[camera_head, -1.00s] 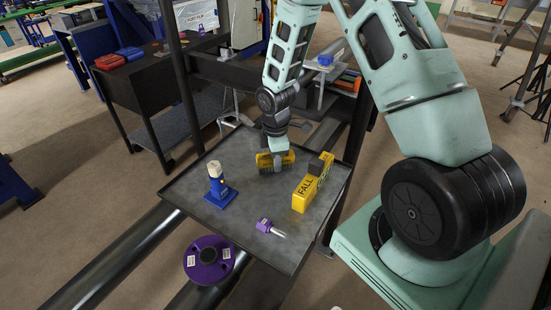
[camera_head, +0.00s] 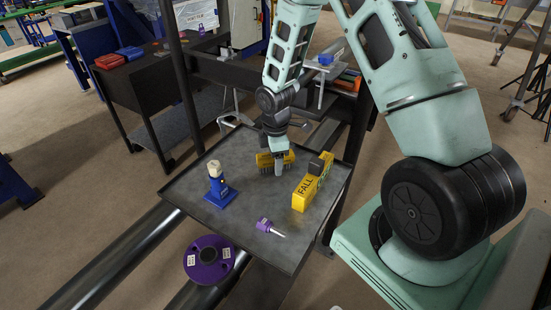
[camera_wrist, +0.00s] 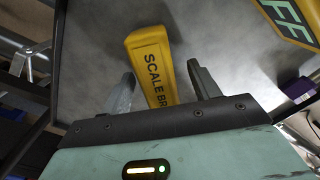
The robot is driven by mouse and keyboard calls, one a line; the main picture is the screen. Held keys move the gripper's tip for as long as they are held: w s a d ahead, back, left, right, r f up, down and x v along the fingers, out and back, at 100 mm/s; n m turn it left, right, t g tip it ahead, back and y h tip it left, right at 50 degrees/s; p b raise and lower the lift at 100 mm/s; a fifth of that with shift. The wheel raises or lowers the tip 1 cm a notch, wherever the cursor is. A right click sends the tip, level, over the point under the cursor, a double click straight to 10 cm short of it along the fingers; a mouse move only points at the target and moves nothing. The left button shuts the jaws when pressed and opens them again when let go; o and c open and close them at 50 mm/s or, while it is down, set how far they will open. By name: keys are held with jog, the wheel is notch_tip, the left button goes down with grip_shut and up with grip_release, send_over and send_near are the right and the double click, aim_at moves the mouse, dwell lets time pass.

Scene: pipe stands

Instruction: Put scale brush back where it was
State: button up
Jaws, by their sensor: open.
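The scale brush (camera_head: 265,160) is yellow with dark bristles and rests on the far part of the grey tray-like table. In the wrist view its yellow handle (camera_wrist: 151,58), lettered "SCALE BR", lies between my two fingers, with a gap on each side. My gripper (camera_head: 279,166) is low over the table at the brush and partly hides it. In the wrist view my gripper (camera_wrist: 160,78) has its fingers apart, and the near end of the handle is hidden behind the gripper body.
A blue stand with a beige top (camera_head: 217,184) is at left, and a purple-handled tool (camera_head: 265,226) lies near the front edge. The grey table (camera_head: 240,215) is clear between them. A purple flanged disc (camera_head: 209,260) is below.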

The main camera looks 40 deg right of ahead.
jog(key=shift+r+p, duration=3.05)
jog(key=shift+r, duration=0.45)
jog(key=s+a+r+m+b, duration=0.1)
jog(key=s+a+r, duration=0.3)
jog(key=a+r, duration=0.3)
jog(key=s+a+r+m+b, duration=0.1)
jog(key=s+a+r, duration=0.3)
jog(key=a, duration=0.6)
jog(key=s+a+r+m, duration=0.1)
jog(key=s+a+r, duration=0.2)
jog(key=s, duration=0.5)
jog(key=s+a+r+m, duration=0.2)
jog(key=s+a+r, duration=0.2)
jog(key=s, duration=0.4)
jog(key=shift+s+a+y+b, duration=0.15)
jog(key=shift+a+y+b, duration=0.15)
jog(key=shift+b, duration=0.15)
jog(key=shift+r, duration=0.1)
